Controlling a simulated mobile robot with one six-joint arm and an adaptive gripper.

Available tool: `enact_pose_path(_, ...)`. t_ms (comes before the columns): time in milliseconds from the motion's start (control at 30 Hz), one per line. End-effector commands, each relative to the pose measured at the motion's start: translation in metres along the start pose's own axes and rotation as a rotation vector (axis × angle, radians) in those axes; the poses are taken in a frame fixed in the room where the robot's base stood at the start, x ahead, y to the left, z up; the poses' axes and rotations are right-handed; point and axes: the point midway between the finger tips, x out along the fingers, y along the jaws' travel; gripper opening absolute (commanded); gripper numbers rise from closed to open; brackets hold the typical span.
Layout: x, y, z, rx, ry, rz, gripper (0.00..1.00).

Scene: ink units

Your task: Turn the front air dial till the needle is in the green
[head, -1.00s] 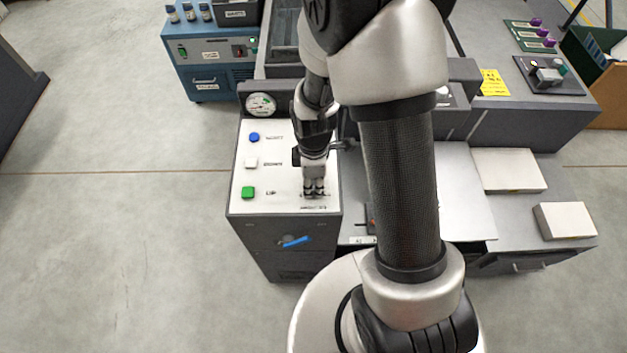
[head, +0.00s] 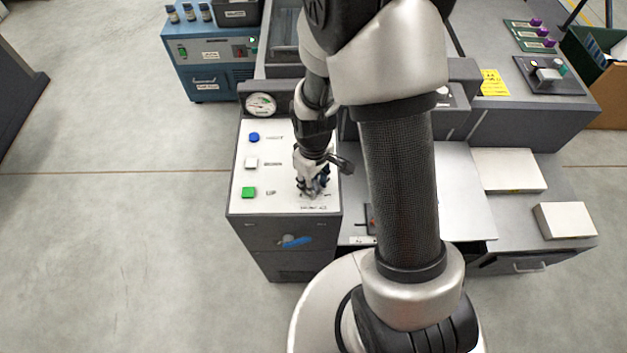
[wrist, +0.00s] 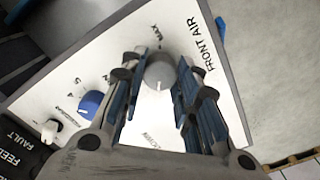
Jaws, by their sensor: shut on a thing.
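The front air dial (wrist: 158,72) is a round grey knob with a white pointer mark, on a white panel (wrist: 60,75) lettered FRONT AIR. My gripper (wrist: 161,66) is shut on this dial, one finger on each side of it. In the head view my gripper (head: 313,190) points down at the panel's front right, and it largely hides the dial there. The round gauge (head: 261,104) stands at the panel's back left. Its face is too small for me to tell which colour zone the needle is in.
A blue knob (wrist: 91,103) with numbers around it and a white knob (wrist: 50,130) sit near the dial in the wrist view. A blue lever (head: 296,241) is on the cabinet front.

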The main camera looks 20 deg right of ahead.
Motion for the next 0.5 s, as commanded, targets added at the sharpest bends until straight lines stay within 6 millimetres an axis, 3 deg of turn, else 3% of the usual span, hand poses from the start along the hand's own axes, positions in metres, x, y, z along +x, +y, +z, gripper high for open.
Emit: enact_pose_path(500, -0.0001, 0.0001, -0.0001, 0.489, 0.0, 0.0, 0.05)
